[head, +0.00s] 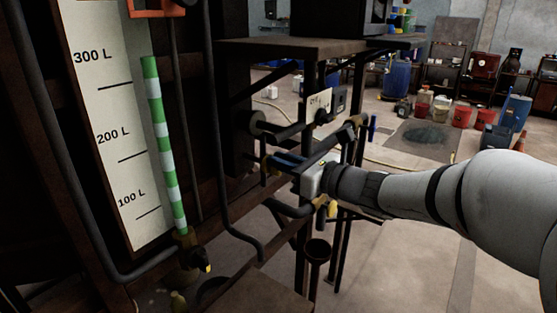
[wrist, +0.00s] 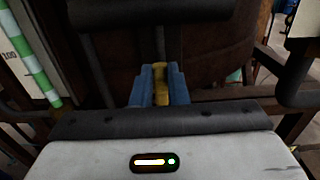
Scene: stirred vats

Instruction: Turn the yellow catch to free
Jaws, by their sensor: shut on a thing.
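The yellow catch (wrist: 161,78) stands upright between the two blue fingers of my gripper (wrist: 160,90) in the wrist view. The fingers are shut on it from left and right. In the head view my gripper (head: 281,161) reaches in from the right, with its blue fingers pointing left among dark pipes beside the vat. A small bit of yellow shows at the fingertips there, but most of the catch is hidden. I cannot tell from these frames which setting the catch is turned to.
A level board (head: 104,125) marked in litres, with a green-and-white striped tube (head: 165,145), is on the left. Dark pipes and a frame crowd my gripper. A dark funnel (head: 317,252) sits below it. Red buckets (head: 462,115) stand far behind on open floor.

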